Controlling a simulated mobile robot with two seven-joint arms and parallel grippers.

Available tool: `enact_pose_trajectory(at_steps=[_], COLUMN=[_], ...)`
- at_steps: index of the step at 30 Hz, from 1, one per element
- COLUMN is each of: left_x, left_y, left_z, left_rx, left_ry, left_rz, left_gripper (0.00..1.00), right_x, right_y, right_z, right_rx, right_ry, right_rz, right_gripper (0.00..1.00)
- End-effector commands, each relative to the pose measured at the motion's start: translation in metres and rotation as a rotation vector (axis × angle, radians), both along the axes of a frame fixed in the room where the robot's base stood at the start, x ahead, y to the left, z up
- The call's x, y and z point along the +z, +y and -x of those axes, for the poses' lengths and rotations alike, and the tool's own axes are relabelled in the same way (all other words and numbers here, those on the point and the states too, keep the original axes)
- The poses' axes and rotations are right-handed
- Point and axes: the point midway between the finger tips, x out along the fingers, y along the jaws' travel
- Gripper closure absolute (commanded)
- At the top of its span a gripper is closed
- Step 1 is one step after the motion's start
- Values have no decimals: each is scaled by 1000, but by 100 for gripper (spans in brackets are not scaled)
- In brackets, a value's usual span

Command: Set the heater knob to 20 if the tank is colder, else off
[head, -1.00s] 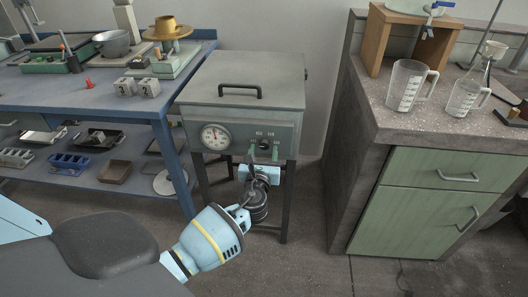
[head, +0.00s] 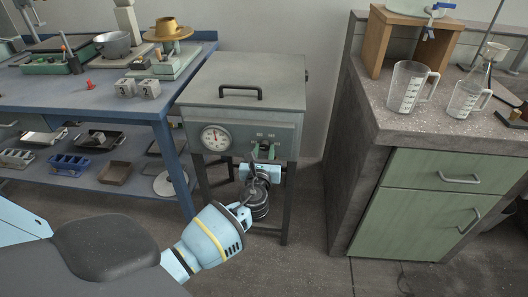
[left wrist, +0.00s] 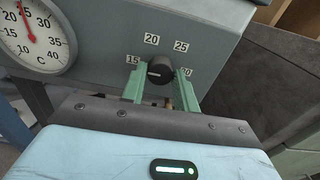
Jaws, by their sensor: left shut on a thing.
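The tank (head: 215,78) is a grey box with a handled lid on a dark stand, in the middle of the head view. Its round temperature gauge (head: 215,138) also shows in the left wrist view (left wrist: 40,45), cut off, with the red needle close to 25. The black heater knob (left wrist: 160,72) sits right of the gauge. Labels 15, 20, 25 and a partly covered one surround it; its white mark points left, toward the 15 side. My left gripper (head: 263,151) has its green fingers (left wrist: 160,80) shut on the knob, one on each side.
A blue bench (head: 60,90) with trays and tools stands left of the tank. A stone-topped counter (head: 425,125) with measuring jugs (head: 405,88) and green drawers stands at right. Bare floor lies between tank and counter.

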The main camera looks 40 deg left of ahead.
Motion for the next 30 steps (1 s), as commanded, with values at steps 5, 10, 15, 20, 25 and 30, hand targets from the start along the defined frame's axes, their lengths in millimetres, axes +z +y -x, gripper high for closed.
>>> enact_pose_trajectory(at_steps=[5,10,15,20,25,30], left_x=[-1,-2,-2,-3,-3,-2], left_y=[0,-1,-1,-2,-2,-2], left_z=[0,0,0,0,0,0], left_rx=[0,0,0,0,1,0], left_ry=[-36,-99,-180,-260,-341,-415], left_rz=[61,163,297,427,562,682], left_gripper=[93,93,93,93,93,93], right_x=[-3,-8,-13,-18,-25,-31], right_y=[0,0,-1,-1,-3,-5], right_z=[4,4,-1,-5,-3,1], right_rx=[0,1,3,3,3,2], right_ry=[8,10,2,-3,5,15], right_rz=[0,1,2,4,6,8], right_gripper=[100,100,100,100,100,100])
